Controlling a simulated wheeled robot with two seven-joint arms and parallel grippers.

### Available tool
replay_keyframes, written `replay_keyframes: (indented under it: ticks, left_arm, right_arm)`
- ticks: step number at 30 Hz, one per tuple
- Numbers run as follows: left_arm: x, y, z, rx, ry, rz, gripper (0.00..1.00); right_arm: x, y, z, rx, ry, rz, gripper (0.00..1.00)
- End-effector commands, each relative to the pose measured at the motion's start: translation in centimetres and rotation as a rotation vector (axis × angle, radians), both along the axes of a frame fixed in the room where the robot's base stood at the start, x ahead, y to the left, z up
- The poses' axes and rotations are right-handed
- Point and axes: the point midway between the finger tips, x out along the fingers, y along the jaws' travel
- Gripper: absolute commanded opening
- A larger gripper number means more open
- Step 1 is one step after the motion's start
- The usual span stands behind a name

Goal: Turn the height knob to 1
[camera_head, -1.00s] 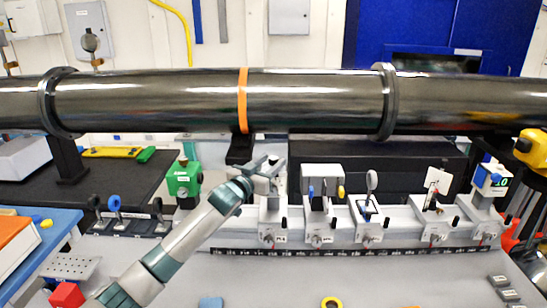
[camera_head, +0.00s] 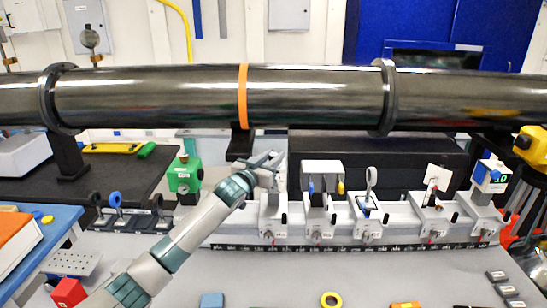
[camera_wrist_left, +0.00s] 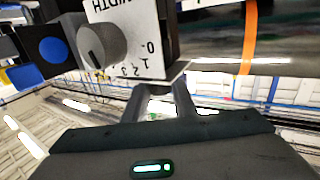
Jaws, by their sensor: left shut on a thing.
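My left gripper (camera_head: 274,170) is at the top of the leftmost carriage unit on the rail, its fingers shut. In the left wrist view, its two fingers (camera_wrist_left: 166,92) reach to the edge of a white box (camera_wrist_left: 152,35). The box face shows upside down, with the label WIDTH, numbers from 0 upward and a grey width knob (camera_wrist_left: 101,45). The height knob lies between the fingertips and is hidden by them and the box edge, so its setting cannot be read. My right gripper is not in view.
A long dark pipe (camera_head: 310,100) with an orange band crosses just behind and above the gripper. Several carriages stand along the rail (camera_head: 340,244) to the right. A green box (camera_head: 184,174) stands at the left. The grey bench front is mostly clear.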

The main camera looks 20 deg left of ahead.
Motion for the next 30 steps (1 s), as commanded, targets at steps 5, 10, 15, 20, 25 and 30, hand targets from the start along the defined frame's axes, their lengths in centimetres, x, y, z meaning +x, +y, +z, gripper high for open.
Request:
replay_keyframes:
  ticks: [5,10,15,20,25,30]
  left_arm:
    - [0.0,-0.6,0.1,-0.003,-0.008,0.04,0.02]
    - [0.1,-0.5,0.1,-0.005,-0.009,0.116,0.02]
    - [0.1,-0.5,0.2,-0.005,-0.009,0.192,0.02]
    - [0.1,-0.2,0.3,-0.004,-0.007,0.251,0.02]
    - [0.0,0.0,0.4,-0.002,-0.006,0.273,0.02]
    - [0.0,0.0,0.4,-0.001,-0.006,0.273,0.02]
  right_arm:
    - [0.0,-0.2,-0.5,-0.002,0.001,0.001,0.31]
    - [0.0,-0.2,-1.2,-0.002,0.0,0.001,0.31]
    - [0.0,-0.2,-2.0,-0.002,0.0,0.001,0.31]
    - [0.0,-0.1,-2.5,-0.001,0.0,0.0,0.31]
    - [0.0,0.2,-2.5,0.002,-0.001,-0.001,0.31]
    - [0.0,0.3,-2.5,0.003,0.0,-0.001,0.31]
